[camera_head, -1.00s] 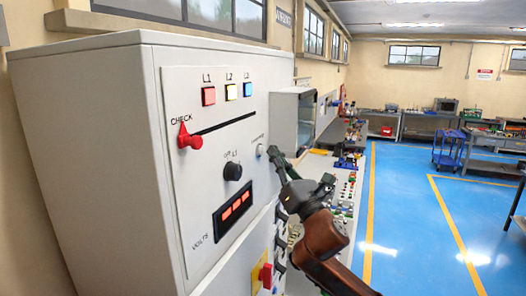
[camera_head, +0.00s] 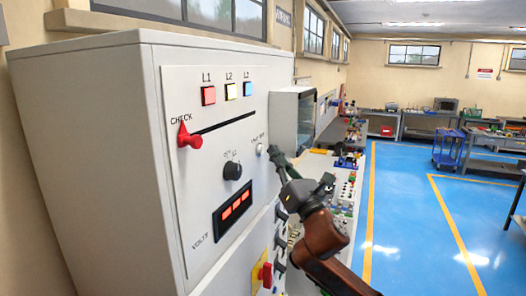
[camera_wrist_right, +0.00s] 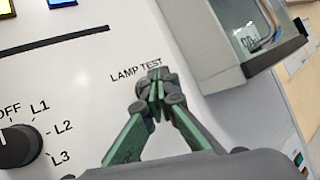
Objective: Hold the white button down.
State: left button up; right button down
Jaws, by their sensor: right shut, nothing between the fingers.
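The white button (camera_head: 259,149) is a small round knob on the right side of the cabinet's front panel, under a small label. In the right wrist view the label reads LAMP TEST, and the button itself is hidden behind my fingers. My right gripper (camera_head: 273,151) is shut and empty, with its tips just right of the button in the head view. In the right wrist view the shut fingertips (camera_wrist_right: 154,75) lie right under the label. I cannot tell whether they touch the button. My left gripper is not in view.
The panel also has a red CHECK lever (camera_head: 189,138), a black rotary knob (camera_head: 232,172), three lamps with a red one (camera_head: 208,95), and a lit red volts display (camera_head: 235,209). A red switch on yellow (camera_head: 264,272) sits low. A bench with small parts (camera_head: 347,190) stands beyond.

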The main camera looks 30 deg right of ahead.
jog(key=shift+w+a, duration=0.3)
jog(key=shift+w+a+p, duration=0.35)
jog(key=shift+w+p, duration=0.05)
jog(key=shift+p, duration=0.05)
dwell(2.1)
jog(key=shift+s+d, duration=0.1)
dwell(0.8)
jog(key=shift+s+d, duration=0.5)
jog(key=shift+s, duration=0.1)
jog(key=shift+s+d+b, duration=0.35)
jog(key=shift+s+d, duration=1.3)
jog(key=shift+s, duration=0.3)
jog(key=shift+w, duration=0.1)
